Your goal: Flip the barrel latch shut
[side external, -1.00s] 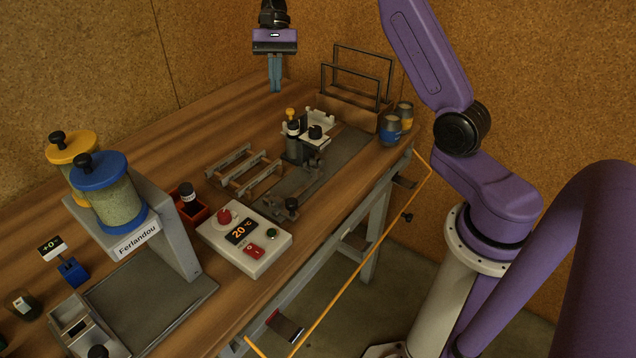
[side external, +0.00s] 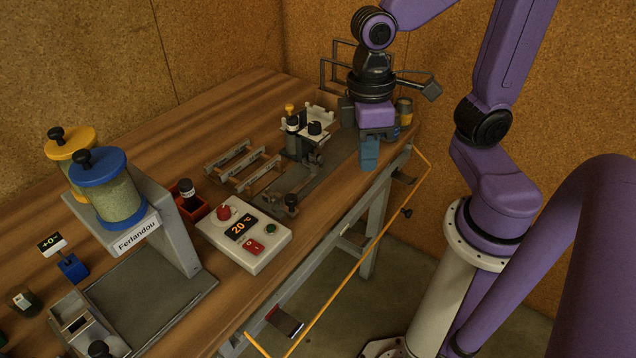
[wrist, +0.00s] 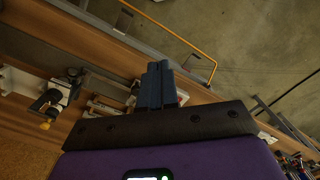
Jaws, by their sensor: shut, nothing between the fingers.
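My gripper (side external: 369,163) points down with its blue fingers shut and empty, above the near right edge of the bench. Its fingertips show side by side in the wrist view (wrist: 157,68). To its left in the side view is the fixture (side external: 290,143), with a yellow knob, a small jar and a white plate bearing a black knob. The fixture also shows at the left of the wrist view (wrist: 52,95). A dark metal base plate (side external: 318,178) runs forward from it, with a black knob (side external: 291,200) at its near end. I cannot clearly pick out the barrel latch.
A metal rack (side external: 243,165) lies left of the base plate. Cups (side external: 404,110) and a wire-frame holder (side external: 340,62) stand behind my gripper. A yellow rail (side external: 345,262) runs along the bench front.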

